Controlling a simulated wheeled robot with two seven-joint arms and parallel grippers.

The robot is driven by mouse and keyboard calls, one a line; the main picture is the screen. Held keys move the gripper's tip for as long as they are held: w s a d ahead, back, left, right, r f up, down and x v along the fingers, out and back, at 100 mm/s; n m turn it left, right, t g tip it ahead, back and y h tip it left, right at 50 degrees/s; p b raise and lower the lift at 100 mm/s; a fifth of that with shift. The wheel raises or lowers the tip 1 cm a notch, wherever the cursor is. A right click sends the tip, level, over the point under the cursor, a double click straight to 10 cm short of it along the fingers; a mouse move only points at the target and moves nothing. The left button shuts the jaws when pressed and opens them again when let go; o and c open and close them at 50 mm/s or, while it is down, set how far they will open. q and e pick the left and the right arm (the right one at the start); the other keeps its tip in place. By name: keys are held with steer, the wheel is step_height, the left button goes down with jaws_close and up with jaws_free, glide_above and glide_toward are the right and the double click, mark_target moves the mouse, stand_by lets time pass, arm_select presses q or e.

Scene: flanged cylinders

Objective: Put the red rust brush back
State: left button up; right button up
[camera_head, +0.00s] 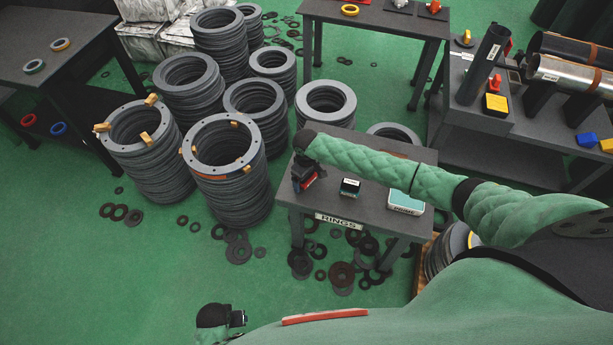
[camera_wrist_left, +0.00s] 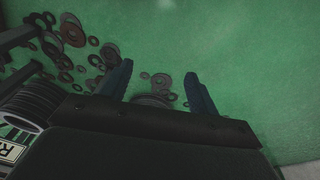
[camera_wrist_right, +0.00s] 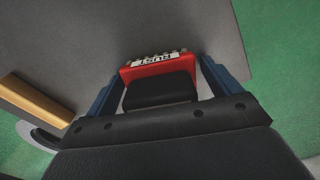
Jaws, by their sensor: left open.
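The red rust brush (camera_wrist_right: 160,68) shows in the right wrist view, with a black block on it and a white label reading RUST. Whether the brush touches the table is hard to tell. My left gripper (camera_head: 236,319) is low at the bottom, away from the table; its fingers are open and empty in the left wrist view (camera_wrist_left: 158,70).
Tall stacks of grey rings (camera_head: 228,175) stand left of the table. A small dark box (camera_head: 349,187) and a white-and-teal box (camera_head: 405,202) are on it. Loose rings (camera_head: 300,262) litter the green floor. A bench with pipes (camera_head: 482,65) is at right.

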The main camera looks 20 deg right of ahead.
stand_by(0.3)
steer(key=shift+r, duration=0.3)
arm_select(q)
step_height(320, 180, up, 8)
steer(key=w+b, duration=0.1)
steer(key=b, duration=0.1)
steer(key=shift+d+r, duration=0.2)
steer(key=shift+d, duration=0.15)
arm_select(e)
step_height(320, 180, up, 12)
steer(key=shift+f, duration=0.15)
arm_select(q)
steer(key=shift+w, duration=0.1)
